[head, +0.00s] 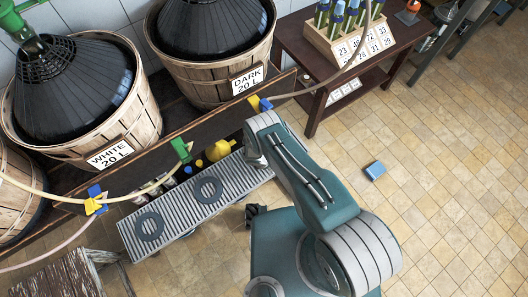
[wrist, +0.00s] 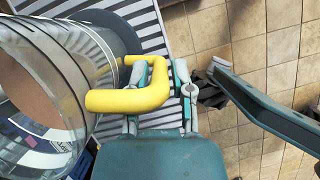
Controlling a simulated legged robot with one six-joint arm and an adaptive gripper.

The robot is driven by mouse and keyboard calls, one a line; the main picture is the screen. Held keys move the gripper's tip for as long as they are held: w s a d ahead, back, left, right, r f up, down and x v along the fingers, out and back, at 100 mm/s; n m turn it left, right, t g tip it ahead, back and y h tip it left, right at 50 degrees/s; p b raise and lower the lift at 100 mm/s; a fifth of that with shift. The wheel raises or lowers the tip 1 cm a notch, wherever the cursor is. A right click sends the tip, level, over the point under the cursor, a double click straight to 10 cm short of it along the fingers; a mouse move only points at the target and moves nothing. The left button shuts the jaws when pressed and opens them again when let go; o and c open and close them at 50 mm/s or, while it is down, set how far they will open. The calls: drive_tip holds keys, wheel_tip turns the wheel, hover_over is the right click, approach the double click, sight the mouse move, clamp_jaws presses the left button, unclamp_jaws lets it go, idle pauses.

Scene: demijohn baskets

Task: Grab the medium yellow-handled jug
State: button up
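In the wrist view, a jug (wrist: 60,80) with a clear-looking, rounded body stands at the left, partly cut off by the frame. Its thick yellow handle (wrist: 128,100) reaches right, towards my gripper (wrist: 164,80). One finger is inside the handle's loop and the other is outside it, with the handle's bar between them. I cannot tell whether the fingers press on it. In the head view, yellow pieces (head: 220,150) show beside my arm at the grate's back edge. My arm hides the gripper there, and jug sizes are hard to compare.
A grey slatted grate (head: 170,240) with two dark rings lies below the shelf. Baskets with dark demijohns (head: 75,90) stand behind, with hoses and coloured clamps in front. A side table (head: 300,60) stands behind.

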clamp_jaws()
drive_tip(key=shift+w+a, duration=0.1)
drive_tip(key=shift+r, duration=0.15)
drive_tip(key=shift+r, duration=1.4)
drive_tip(key=s+d+r, duration=0.3)
drive_tip(key=s+r, duration=0.7)
drive_tip(key=s, duration=0.3)
drive_tip(key=shift+s+d, duration=0.2)
drive_tip(key=shift+s, duration=0.05)
